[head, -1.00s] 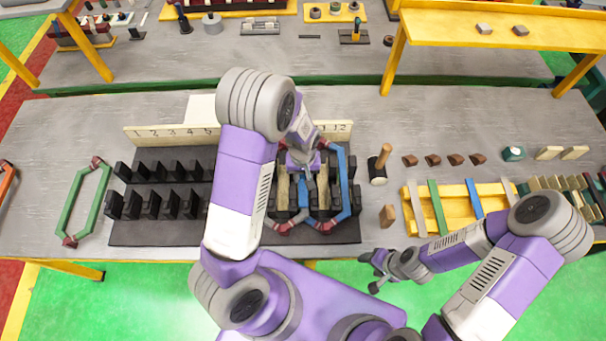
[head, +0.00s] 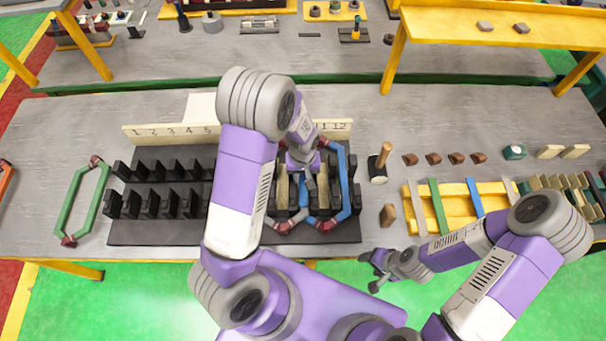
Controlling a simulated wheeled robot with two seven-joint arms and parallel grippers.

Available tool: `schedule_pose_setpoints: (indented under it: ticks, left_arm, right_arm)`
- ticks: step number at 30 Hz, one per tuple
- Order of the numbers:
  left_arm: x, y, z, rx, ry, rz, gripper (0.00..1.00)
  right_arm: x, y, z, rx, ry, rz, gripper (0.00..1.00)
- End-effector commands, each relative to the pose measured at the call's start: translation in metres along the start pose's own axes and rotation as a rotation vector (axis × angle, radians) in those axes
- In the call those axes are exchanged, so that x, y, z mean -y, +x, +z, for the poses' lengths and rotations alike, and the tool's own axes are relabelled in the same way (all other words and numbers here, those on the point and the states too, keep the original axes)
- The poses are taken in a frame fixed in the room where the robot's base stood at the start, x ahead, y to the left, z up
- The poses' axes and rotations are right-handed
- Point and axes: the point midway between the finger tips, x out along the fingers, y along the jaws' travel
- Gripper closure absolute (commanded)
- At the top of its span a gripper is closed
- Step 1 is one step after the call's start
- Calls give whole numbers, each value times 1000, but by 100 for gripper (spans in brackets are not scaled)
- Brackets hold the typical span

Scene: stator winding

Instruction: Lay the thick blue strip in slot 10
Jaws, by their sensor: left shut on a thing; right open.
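A blue strip (head: 303,187) shows among the black teeth in the right half of the dark slotted block (head: 160,233). A longer blue side (head: 346,185) of a ring-shaped coil with reddish corners lies to its right, near number 12. My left gripper (head: 309,184) is shut on the blue strip, low over the block, left of number 11. My fingers and arm hide part of the strip, the number 10 and the slot floor, so I cannot tell how deep it sits. My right gripper (head: 374,268) is open and empty, in front of the table's edge.
Another blue strip (head: 474,197) lies on the yellow rack (head: 408,199) at the right, with grey, green and white ones. A wooden-handled mallet (head: 379,165) and a wooden block (head: 388,215) stand beside the block. Beige pieces (head: 283,190) stand in nearby slots. A green coil (head: 72,205) lies left.

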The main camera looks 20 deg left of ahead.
Motion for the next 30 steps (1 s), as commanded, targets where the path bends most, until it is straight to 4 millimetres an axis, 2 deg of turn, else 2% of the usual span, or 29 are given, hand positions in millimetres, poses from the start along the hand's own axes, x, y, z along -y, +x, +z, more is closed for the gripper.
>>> schedule_pose_setpoints:
  ticks: [23,24,29,30]
  left_arm:
    - [0,9,0,0,0,0,100]
    - [0,9,0,0,0,0,66]
    - [0,10,0,0,0,0,42]
    - [0,10,0,0,0,0,39]
  right_arm:
    - [-4,8,-1,-1,2,2,41]
    - [-4,8,-2,-2,3,2,41]
    - [-4,8,-2,-2,4,3,41]
    - [-4,8,-2,-2,4,3,41]
